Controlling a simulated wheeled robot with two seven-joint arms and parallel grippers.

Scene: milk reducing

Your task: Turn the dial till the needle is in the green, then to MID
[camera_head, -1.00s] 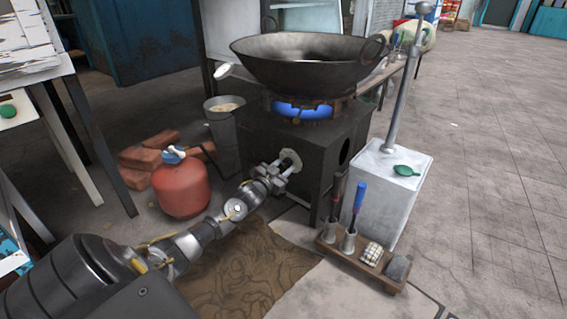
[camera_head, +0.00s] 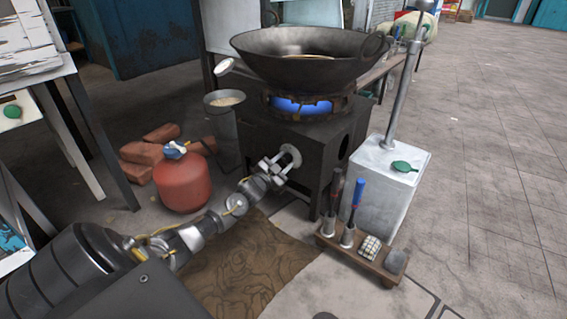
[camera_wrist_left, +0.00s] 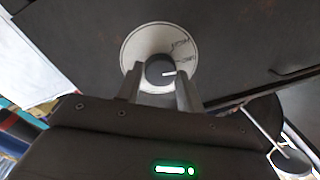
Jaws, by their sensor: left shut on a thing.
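The dial (camera_wrist_left: 160,68) is a dark knob with a white pointer mark, set on a round pale plate (camera_wrist_left: 134,50) with small lettering too blurred to read surely. The mark points to the right in the left wrist view. The plate also shows on the stove front in the head view (camera_head: 291,155). My left gripper (camera_head: 278,166) is shut on the dial, one finger each side, as the left wrist view shows (camera_wrist_left: 159,84). A pale round disc (camera_head: 226,67) sits by the wok's left rim; no needle or green zone can be made out. My right gripper is out of view.
A wok (camera_head: 300,72) stands over a blue flame (camera_head: 300,107) on the dark stove (camera_head: 270,140). A red gas bottle (camera_head: 182,184) and bricks are left. A white box (camera_head: 385,185) and a wooden tool rack (camera_head: 365,266) are right. Floor farther right is clear.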

